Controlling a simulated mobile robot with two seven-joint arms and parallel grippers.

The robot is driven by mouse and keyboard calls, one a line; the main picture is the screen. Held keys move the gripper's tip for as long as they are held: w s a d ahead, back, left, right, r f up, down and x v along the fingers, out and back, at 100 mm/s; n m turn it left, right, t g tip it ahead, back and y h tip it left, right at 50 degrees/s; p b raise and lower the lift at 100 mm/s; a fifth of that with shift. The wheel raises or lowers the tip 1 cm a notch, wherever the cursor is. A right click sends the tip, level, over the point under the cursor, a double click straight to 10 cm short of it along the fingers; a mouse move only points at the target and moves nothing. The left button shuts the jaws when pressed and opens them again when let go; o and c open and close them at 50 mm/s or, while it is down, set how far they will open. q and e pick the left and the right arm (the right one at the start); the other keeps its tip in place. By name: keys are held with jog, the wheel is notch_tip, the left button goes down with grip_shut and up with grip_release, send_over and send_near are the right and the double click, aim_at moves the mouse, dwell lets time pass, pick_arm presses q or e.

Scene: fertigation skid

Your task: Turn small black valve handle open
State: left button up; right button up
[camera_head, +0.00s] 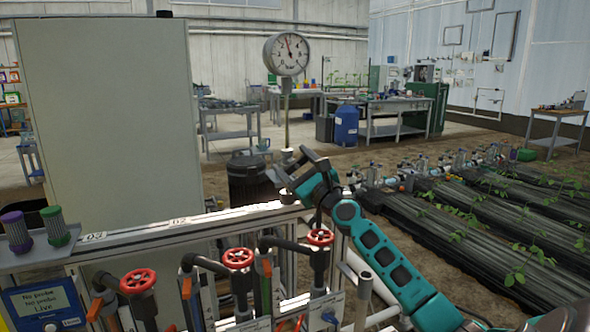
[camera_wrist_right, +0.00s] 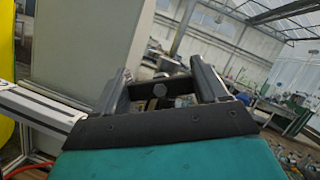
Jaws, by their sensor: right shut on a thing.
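My right gripper (camera_head: 290,165) reaches in from the right, at the foot of the pressure gauge's stem above the rail. It also shows in the right wrist view (camera_wrist_right: 162,80), its two dark fingers set around a small black handle (camera_wrist_right: 145,90) with a grey hexagonal nut at its middle. The gripper is shut on this small black valve handle. In the head view the handle is mostly hidden by the fingers, so its angle is hard to tell. The round pressure gauge (camera_head: 286,54) stands upright just above. My left gripper is not in view.
Red handwheels (camera_head: 238,258) on dark pipes stand in front along the light rail (camera_head: 170,230). A tall grey cabinet (camera_head: 110,120) rises at left. A dark bin (camera_head: 248,180) stands behind the gripper. Planted beds (camera_head: 480,215) lie at right.

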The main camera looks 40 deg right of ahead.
jog(key=n+y, duration=0.1)
jog(key=n, duration=0.1)
jog(key=shift+f+n+b, duration=0.15)
jog(key=shift+n+b, duration=0.15)
jog(key=shift+n, duration=0.1)
jog(key=n+g+y, duration=0.1)
jog(key=n+y, duration=0.1)
jog(key=n, duration=0.2)
jog(key=shift+n, duration=0.3)
jog(key=n+g, duration=0.1)
jog(key=n, duration=0.1)
jog(key=shift+a+n+y, duration=0.1)
jog(key=shift+n+y, duration=0.2)
jog(key=shift+n, duration=0.1)
jog(key=shift+n+g+p, duration=0.5)
jog(key=shift+n+p, duration=0.25)
jog(key=shift+n, duration=0.25)
jog(key=shift+n+g+p, duration=0.3)
jog(key=shift+n+p, duration=0.05)
jog(key=shift+n, duration=0.25)
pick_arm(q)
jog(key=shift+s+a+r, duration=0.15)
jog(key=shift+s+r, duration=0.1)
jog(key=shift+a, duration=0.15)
pick_arm(e)
jog(key=shift+f+n, duration=0.1)
jog(key=shift+n, duration=0.2)
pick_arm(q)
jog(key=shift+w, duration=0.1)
